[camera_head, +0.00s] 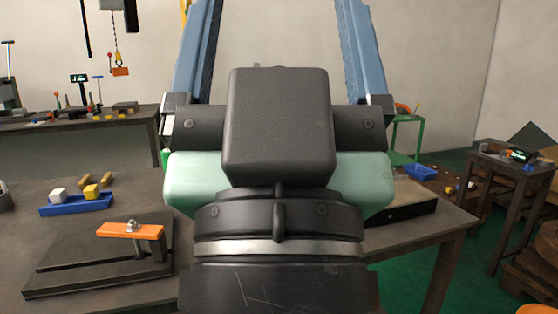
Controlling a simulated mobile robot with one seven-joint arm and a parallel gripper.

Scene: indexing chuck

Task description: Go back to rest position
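My gripper (278,20) fills the middle of the head view, close to the camera, pointing up in the picture. Its two blue fingers stand wide apart, with only wall showing between them. The fingertips run out of the top of the frame. I see nothing held in the visible part. The gripper's dark body hides the middle of the workbench (420,238) behind it.
On the bench at left are a dark fixture with an orange clamp bar (131,230) and a blue tray (76,204) with small blocks. A second table (75,128) stands behind. A small table (508,165) stands at right, with green floor between.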

